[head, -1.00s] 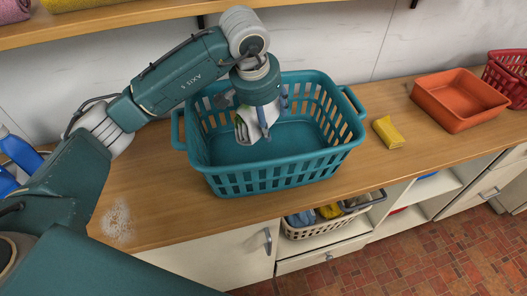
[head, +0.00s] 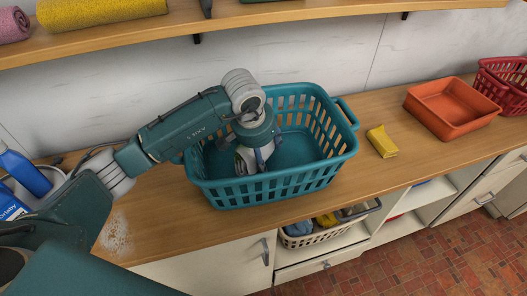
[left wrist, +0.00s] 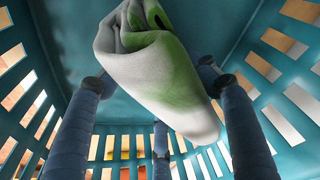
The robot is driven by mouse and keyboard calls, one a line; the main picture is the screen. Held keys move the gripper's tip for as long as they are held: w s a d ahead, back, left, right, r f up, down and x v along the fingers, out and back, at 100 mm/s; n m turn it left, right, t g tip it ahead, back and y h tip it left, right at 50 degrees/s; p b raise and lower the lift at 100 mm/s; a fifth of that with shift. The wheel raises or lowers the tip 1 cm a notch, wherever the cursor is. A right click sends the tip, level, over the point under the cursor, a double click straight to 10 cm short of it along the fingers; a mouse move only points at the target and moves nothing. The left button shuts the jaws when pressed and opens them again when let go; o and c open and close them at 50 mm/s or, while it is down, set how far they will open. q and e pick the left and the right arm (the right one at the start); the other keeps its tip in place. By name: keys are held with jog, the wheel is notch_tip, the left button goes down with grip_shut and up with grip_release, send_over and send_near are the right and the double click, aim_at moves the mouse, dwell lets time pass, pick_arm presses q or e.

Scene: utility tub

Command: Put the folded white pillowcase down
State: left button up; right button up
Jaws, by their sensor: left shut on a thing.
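The folded white pillowcase (head: 242,160), with green patches, hangs inside the teal laundry basket (head: 270,187). My left gripper (head: 254,160) reaches down into the basket from above and is shut on it. In the left wrist view the pillowcase (left wrist: 150,75) sits between the blue-grey fingers, with the basket's slatted walls (left wrist: 285,110) around it. I cannot tell whether the pillowcase touches the basket floor, as the gripper and front wall hide part of it. My right gripper is not in view.
The basket stands on a wooden counter (head: 150,215). A yellow sponge-like block (head: 381,141), an orange tub (head: 452,108) and a red basket (head: 503,85) are to its right. A shelf (head: 230,22) runs above.

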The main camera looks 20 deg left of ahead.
aim_at(245, 159)
pick_arm(q)
jog(key=o, duration=1.7)
jog(key=shift+o, duration=0.8)
jog(key=shift+r, duration=0.2)
jog(key=b+v, duration=0.1)
jog(key=v, duration=0.9)
jog(key=shift+s+r, duration=0.1)
jog(key=shift+r, duration=0.15)
jog(key=shift+s+r, duration=0.25)
jog(key=shift+r, duration=0.35)
